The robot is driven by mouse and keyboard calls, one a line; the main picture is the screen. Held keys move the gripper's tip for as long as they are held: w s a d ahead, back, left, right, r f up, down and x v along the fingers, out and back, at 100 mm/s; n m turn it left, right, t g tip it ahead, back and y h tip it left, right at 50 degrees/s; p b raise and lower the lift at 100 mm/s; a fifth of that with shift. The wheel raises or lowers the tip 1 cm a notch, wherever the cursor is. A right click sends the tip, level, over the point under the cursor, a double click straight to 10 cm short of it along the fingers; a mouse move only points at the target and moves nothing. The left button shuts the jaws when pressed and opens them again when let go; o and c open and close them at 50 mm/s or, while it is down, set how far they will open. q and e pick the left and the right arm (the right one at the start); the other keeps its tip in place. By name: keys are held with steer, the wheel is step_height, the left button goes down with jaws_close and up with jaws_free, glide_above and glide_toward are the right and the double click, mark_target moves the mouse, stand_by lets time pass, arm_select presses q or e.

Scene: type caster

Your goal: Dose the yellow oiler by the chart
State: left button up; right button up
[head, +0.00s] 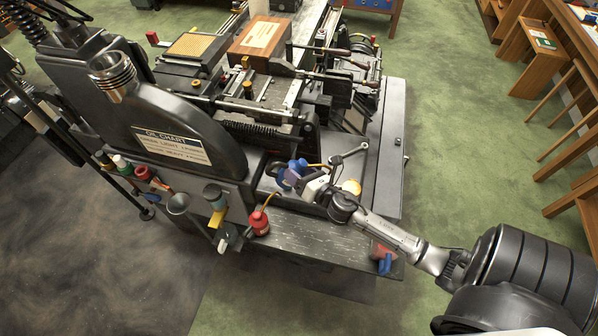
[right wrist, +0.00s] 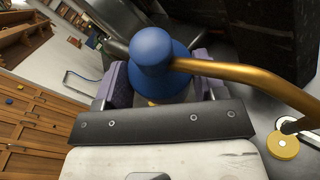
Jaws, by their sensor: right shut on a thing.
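My right gripper (head: 303,181) is shut on a blue oiler (head: 290,172) with a brass spout, over the bench beside the machine. In the right wrist view the blue oiler (right wrist: 158,50) sits between the two finger pads, its spout reaching right. A yellow round piece (head: 351,187) lies just right of the gripper; in the right wrist view it is a flat yellow disc (right wrist: 283,145). I cannot tell whether it belongs to an oiler. A red oiler (head: 259,222) stands at the bench's left. The oil chart (head: 172,146) names light and heavy; its smaller words are unclear. My left gripper is out of view.
A grey funnel (head: 179,204) and a yellow-marked holder (head: 217,217) are at the machine's left side. A red and blue item (head: 384,260) is at the bench's front right. The dark bench top (head: 310,238) has bare room in front.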

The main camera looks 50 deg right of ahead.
steer(key=shift+f+b, duration=1.65)
steer(key=shift+f, duration=0.3)
step_height(320, 180, down, 2)
steer(key=shift+f+b, duration=0.1)
steer(key=shift+b, duration=0.8)
steer(key=shift+f, duration=0.1)
